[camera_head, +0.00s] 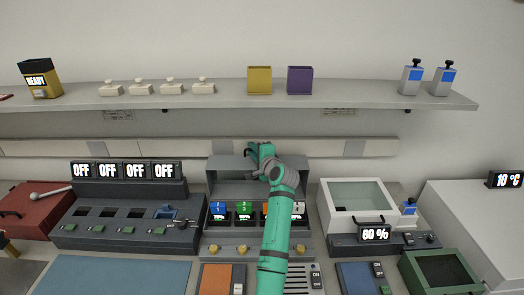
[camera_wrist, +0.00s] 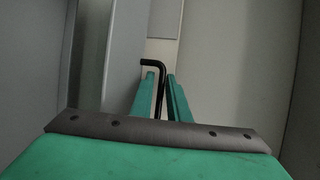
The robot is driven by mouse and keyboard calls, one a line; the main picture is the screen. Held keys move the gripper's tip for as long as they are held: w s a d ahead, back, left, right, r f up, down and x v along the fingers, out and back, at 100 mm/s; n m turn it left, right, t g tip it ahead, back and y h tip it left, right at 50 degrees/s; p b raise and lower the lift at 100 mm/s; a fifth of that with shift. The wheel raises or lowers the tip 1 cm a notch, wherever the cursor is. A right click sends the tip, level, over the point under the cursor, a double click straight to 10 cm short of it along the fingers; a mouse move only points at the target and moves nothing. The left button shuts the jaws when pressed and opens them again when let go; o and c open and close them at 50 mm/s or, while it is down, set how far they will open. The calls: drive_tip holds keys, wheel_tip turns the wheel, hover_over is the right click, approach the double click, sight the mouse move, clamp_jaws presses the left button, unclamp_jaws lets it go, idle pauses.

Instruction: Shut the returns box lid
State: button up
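No box carries a readable "returns" label. A grey box (camera_head: 212,200) at centre has a raised grey lid or hood (camera_head: 225,163) above several numbered radios. My gripper (camera_head: 260,148) is at the top edge of that raised part, and my arm hides some of the box. In the wrist view, my two green fingers (camera_wrist: 162,85) are close together around a bent black handle (camera_wrist: 160,68). They appear shut on its downward bar. The handle stands beside a grey panel (camera_wrist: 125,55). I cannot tell for sure which lid it belongs to.
A red box (camera_head: 35,208) with a lever is at left, beside a dark unit with several OFF displays (camera_head: 124,170). A white tub (camera_head: 325,208) with a 60 % display and a green bin (camera_head: 412,268) are at right. A shelf (camera_head: 225,97) runs above.

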drive_tip(key=shift+w+d, duration=0.1)
drive_tip(key=shift+d, duration=0.55)
drive_tip(key=shift+c, duration=0.9)
clamp_jaws()
drive_tip(key=shift+d, duration=0.65)
drive_tip(key=shift+a, duration=0.25)
drive_tip(key=shift+a+f, duration=0.1)
drive_tip(key=shift+a, duration=0.1)
drive_tip(key=shift+d, duration=0.1)
